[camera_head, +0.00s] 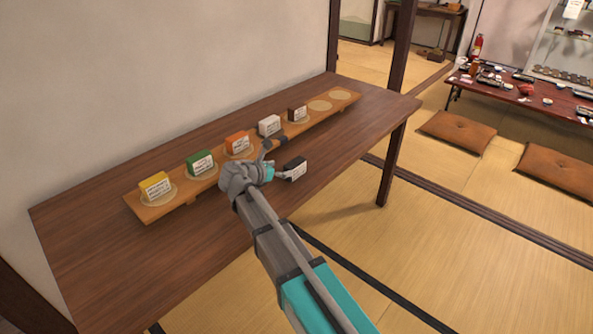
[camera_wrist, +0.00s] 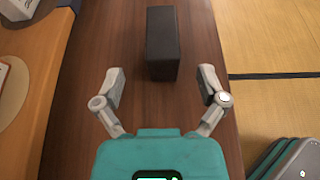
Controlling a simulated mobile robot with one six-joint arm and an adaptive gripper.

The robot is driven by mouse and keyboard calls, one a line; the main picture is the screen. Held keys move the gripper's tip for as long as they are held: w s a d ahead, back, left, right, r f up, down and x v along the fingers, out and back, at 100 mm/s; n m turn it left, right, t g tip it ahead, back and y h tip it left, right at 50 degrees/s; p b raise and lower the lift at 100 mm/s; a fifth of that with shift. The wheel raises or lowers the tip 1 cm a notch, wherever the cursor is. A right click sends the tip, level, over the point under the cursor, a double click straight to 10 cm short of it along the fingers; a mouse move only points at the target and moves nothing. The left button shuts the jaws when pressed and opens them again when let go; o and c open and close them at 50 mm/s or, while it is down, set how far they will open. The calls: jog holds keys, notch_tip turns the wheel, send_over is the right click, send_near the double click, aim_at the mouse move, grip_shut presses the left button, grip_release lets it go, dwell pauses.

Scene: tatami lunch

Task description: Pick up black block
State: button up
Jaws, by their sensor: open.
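The black block (camera_wrist: 162,45) stands on the dark wooden table in the wrist view, just beyond my open fingers and roughly in line with the gap between them. My gripper (camera_wrist: 161,88) is open and empty, and neither finger appears to touch the block. In the head view my gripper (camera_head: 270,158) is low over the table, and its wrist hides part of the tabletop.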

aim_at(288, 167)
jog(key=shift+b+x, duration=0.85)
jog(key=shift+x, duration=1.55)
jog(key=shift+s+d, duration=0.15)
jog(key=c, duration=1.2)
jog(key=shift+c, duration=0.2)
notch_tip(288, 167, up, 3)
jog(key=p, duration=0.2)
jog(key=shift+f+p, duration=0.15)
jog(key=shift+p, duration=0.25)
jog(key=s+d+r+p, duration=0.3)
jog(key=s+r+p, duration=0.7)
jog(key=s, duration=0.3)
jog(key=shift+s, duration=0.35)
